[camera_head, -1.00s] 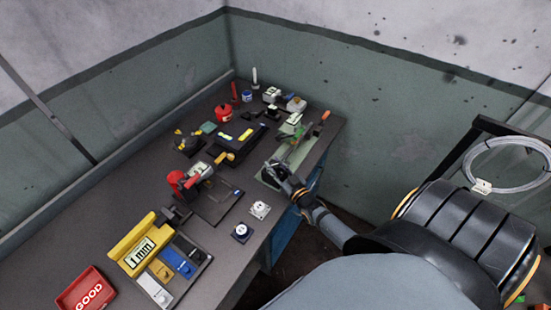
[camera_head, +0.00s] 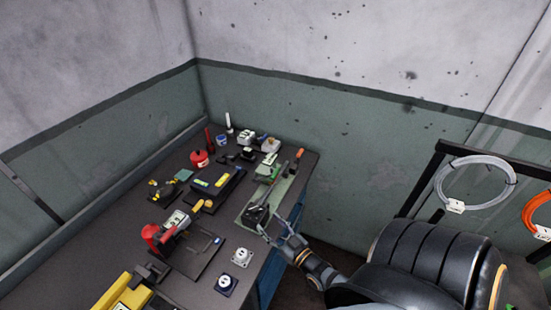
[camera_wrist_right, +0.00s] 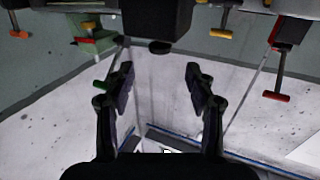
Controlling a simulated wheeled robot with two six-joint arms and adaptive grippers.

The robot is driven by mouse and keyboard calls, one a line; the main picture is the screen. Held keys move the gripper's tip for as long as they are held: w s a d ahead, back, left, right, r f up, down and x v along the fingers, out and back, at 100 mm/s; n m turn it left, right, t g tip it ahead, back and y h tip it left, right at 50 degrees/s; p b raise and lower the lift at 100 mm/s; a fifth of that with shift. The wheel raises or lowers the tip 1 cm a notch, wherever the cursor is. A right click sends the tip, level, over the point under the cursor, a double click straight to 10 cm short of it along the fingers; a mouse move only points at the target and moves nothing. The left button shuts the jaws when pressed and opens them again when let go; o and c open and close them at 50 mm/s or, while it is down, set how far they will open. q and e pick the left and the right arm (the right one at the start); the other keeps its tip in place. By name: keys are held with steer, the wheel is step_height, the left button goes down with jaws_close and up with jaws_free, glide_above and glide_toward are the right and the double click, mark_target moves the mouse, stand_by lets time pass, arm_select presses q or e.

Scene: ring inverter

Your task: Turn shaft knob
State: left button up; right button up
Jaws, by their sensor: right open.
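A long pale-green plate (camera_head: 252,218) lies along the right edge of the workbench. A dark rounded part (camera_head: 256,213) sits at its near end, and a slim rod runs from there toward the back. My right gripper (camera_head: 272,229) is just off the bench edge, beside this dark part. In the right wrist view my right gripper (camera_wrist_right: 160,86) is open, with nothing between its fingers. A dark block (camera_wrist_right: 157,18) with a short round knob-like end (camera_wrist_right: 159,47) shows above the fingers, apart from them. I cannot tell surely whether this is the shaft knob. My left gripper is out of view.
The workbench (camera_head: 190,262) carries a red clamp-like tool (camera_head: 152,234), a red can (camera_head: 199,158), a black tray (camera_head: 217,187) and two small sockets (camera_head: 242,257). A rack with a grey cable coil (camera_head: 475,183) stands at the right. Handled tools (camera_wrist_right: 277,97) show in the wrist view.

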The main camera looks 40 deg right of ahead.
steer(key=s, duration=0.3)
